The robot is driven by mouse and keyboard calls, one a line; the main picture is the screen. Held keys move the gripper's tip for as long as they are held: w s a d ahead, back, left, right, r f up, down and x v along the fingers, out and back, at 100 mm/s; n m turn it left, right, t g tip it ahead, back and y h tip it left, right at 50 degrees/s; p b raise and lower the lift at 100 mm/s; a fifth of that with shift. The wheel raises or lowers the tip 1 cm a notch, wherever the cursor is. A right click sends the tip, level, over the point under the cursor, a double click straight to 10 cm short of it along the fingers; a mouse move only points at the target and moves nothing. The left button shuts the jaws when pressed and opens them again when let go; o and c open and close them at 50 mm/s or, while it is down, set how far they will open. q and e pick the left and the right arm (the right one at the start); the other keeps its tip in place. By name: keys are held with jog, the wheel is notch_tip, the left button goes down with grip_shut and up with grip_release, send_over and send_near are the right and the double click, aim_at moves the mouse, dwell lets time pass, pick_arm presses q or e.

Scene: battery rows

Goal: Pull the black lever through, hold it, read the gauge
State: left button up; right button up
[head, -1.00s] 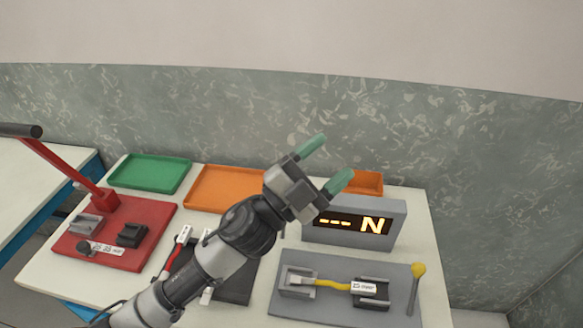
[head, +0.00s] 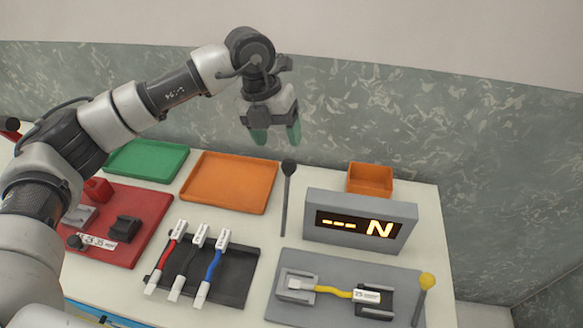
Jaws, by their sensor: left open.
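The black lever (head: 286,200), a thin dark rod with a round black knob, stands left of the gauge. The gauge (head: 365,227) is a grey box whose amber display shows "--- N". In front of it, a grey plate (head: 300,258) carries a yellow cable (head: 333,291) laid between two holders. My left gripper (head: 275,137) is open and empty, its green fingers pointing down, above and slightly left of the black knob in the picture. It does not appear to touch the lever. My right gripper is not in view.
A yellow-knobbed lever (head: 426,282) stands at the plate's right edge. Red, black and blue cables lie on a dark mat (head: 238,288). Behind are a green tray (head: 147,176), orange tray (head: 231,208) and orange bin (head: 370,180). My left arm partly covers the red fixture (head: 144,215).

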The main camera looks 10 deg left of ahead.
aim_at(290, 173)
pick_arm(q)
jog(key=p+x, duration=0.1)
jog(key=x, duration=0.9)
jog(key=shift+s+d, duration=0.1)
jog(key=shift+d, duration=0.05)
